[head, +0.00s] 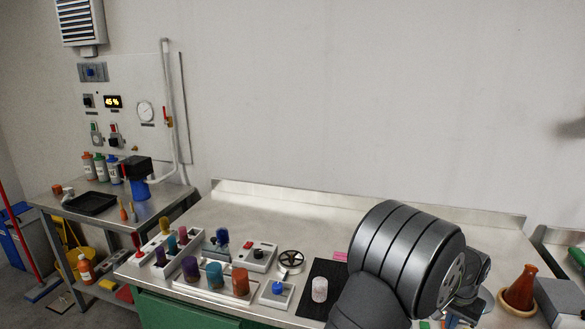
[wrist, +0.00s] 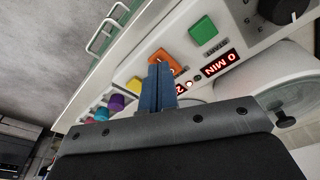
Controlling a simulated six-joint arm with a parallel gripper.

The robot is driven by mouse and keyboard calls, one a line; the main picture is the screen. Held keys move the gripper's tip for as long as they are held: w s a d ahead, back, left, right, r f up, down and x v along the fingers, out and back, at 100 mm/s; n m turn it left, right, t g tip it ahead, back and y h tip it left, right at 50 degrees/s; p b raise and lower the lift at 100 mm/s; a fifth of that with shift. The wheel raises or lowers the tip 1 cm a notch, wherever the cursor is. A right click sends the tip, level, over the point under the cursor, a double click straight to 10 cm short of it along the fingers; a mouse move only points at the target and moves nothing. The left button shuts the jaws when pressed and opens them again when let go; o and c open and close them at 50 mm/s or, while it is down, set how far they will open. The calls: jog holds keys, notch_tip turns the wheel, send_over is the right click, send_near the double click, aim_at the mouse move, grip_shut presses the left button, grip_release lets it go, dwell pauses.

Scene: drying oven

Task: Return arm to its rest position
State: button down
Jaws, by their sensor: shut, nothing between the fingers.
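My gripper (wrist: 160,66) shows in the wrist view as two blue fingers pressed together, shut and empty. It is in front of a pale control panel (wrist: 226,45) in that view. I cannot tell whether the fingertips touch the panel. In the head view, my dark arm bulks large over the right part of the workbench (head: 330,218), and my fingers are hidden there.
The panel carries a green button (wrist: 203,28), an orange button (wrist: 166,61) and a red display (wrist: 222,64). On the bench are colored cylinders (head: 214,275), a black mat (head: 322,275) with a white cylinder (head: 320,289), and an orange flask (head: 522,287).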

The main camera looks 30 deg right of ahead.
jog(key=shift+f, duration=0.45)
jog(key=shift+r, duration=0.1)
notch_tip(320, 180, up, 6)
jog(key=shift+r, duration=0.2)
notch_tip(320, 180, down, 7)
jog(key=shift+f, duration=0.1)
notch_tip(320, 180, up, 10)
jog(key=f, duration=0.1)
jog(key=w+a+r+n+t+h, duration=0.1)
jog(key=w+a+r+n, duration=0.2)
jog(key=w+a+r, duration=0.9)
jog(key=w+a, duration=0.2)
jog(key=shift+w+a+r, duration=0.25)
jog(key=shift+w+r, duration=0.05)
jog(key=shift+w, duration=0.1)
